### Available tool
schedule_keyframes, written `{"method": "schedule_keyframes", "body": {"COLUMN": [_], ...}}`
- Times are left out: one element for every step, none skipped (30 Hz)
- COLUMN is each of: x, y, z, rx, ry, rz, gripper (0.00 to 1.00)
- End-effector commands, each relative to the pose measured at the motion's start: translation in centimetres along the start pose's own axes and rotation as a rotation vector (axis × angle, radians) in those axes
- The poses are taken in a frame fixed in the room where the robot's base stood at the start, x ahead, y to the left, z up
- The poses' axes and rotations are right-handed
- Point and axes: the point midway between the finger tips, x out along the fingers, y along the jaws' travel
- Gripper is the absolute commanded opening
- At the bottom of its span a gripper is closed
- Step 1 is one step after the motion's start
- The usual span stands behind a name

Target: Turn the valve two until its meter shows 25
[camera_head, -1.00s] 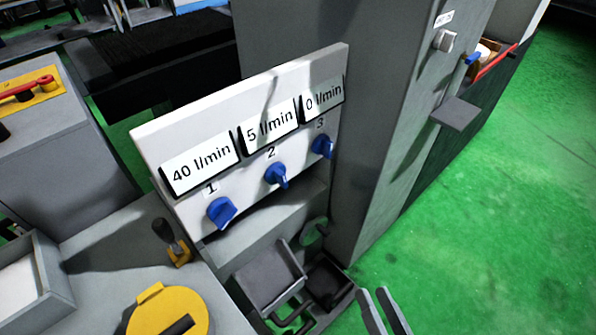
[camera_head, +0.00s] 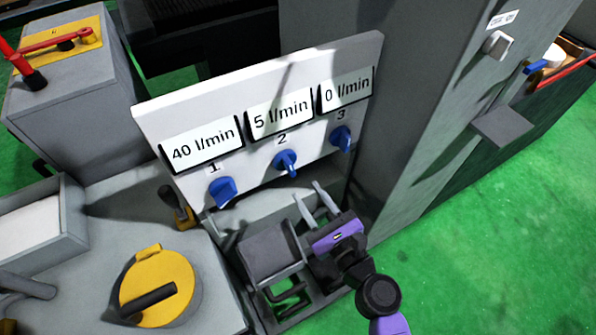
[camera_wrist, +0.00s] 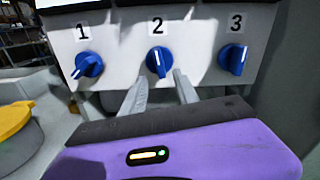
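Valve two is a blue knob (camera_head: 286,163) in the middle of a white panel (camera_head: 200,97), under the label 2. Its meter (camera_head: 281,114) reads 5 l/min. In the wrist view the knob (camera_wrist: 158,61) is straight ahead, its white mark pointing nearly downward. My gripper (camera_head: 312,196) is below and slightly right of this knob in the head view, apart from it. In the wrist view its two grey fingers (camera_wrist: 160,90) are spread with nothing between them, pointing toward the knob.
Valve one (camera_head: 222,191) is left under a 40 l/min meter (camera_head: 204,147); valve three (camera_head: 341,138) is right under a 0 l/min meter (camera_head: 347,89). A grey tray-like part (camera_head: 268,254) stands below the panel. A grey cabinet wall (camera_head: 420,130) rises at the right.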

Motion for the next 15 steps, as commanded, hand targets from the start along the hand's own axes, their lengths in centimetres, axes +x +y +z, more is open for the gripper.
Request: {"method": "schedule_keyframes", "body": {"x": [0.7, 1.1, 1.7, 2.2, 2.6, 3.3, 3.8, 4.2, 4.8, 5.2, 5.5, 6.0, 6.2, 6.5, 6.7], "y": [0.0, 0.0, 0.0, 0.0, 0.0, 0.0, 0.0, 0.0, 0.0, 0.0, 0.0, 0.0, 0.0, 0.0, 0.0], "z": [0.2, 0.2, 0.2, 0.3, 0.2, 0.2, 0.2, 0.2, 0.2, 0.2, 0.2, 0.1, 0.1, 0.1, 0.1], "rx": [-0.001, -0.002, -0.003, -0.003, -0.003, -0.004, -0.004, -0.004, -0.004, -0.004, -0.004, -0.004, -0.005, -0.005, -0.005], "ry": [-0.003, -0.003, -0.003, -0.003, -0.002, -0.003, -0.002, -0.003, -0.002, -0.002, -0.002, -0.002, -0.001, -0.001, -0.002], "rz": [0.001, 0.001, 0.002, 0.001, 0.001, 0.001, 0.001, 0.001, 0.001, 0.000, 0.000, -0.001, -0.001, -0.001, -0.001], "gripper": [0.36, 0.36, 0.36, 0.36, 0.36, 0.36, 0.36, 0.36, 0.36, 0.36, 0.36, 0.36, 0.36, 0.36, 0.36]}}
